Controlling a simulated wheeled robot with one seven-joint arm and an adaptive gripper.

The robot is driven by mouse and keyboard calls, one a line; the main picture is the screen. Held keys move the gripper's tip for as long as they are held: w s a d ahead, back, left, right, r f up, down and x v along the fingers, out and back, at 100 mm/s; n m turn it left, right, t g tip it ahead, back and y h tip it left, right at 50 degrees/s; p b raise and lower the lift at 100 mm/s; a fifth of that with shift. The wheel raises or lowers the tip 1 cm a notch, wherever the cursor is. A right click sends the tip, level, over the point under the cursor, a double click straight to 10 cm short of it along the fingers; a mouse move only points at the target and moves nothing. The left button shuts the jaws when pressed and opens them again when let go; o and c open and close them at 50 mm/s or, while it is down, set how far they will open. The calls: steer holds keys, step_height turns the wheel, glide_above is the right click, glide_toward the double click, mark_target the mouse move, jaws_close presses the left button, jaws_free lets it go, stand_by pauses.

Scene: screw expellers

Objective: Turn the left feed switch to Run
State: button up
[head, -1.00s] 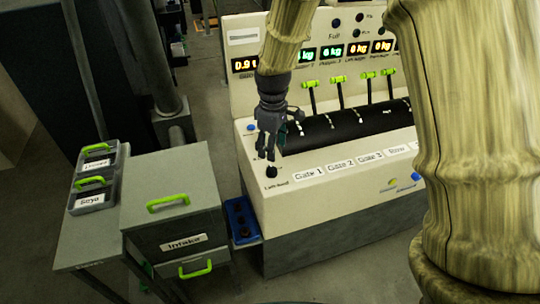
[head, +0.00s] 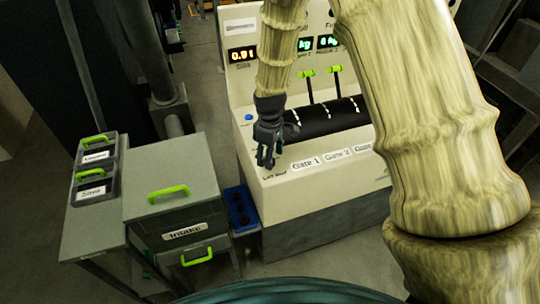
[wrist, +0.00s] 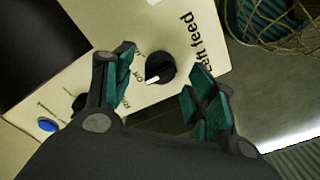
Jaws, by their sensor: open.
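The left feed switch (wrist: 160,67) is a round black knob with a white mark, on the cream panel beside the lettering "Left feed" in the wrist view. Its white mark points down and left in that view, near a small label that I read as "Off". My gripper (wrist: 160,88) is open, with one teal-padded finger on either side of the knob and a gap to each. In the head view my gripper (head: 266,160) hangs over the front left corner of the console and hides the knob. I cannot tell whether the fingers touch the panel.
A blue button (wrist: 47,125) and another black knob (wrist: 79,103) sit on the same panel. The console (head: 330,195) carries gate labels and green-handled levers (head: 308,73). A grey Intake cabinet (head: 165,215) and a blue tray (head: 240,208) stand to its left.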

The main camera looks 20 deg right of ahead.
steer(key=shift+f, duration=0.85)
steer(key=c, duration=1.1)
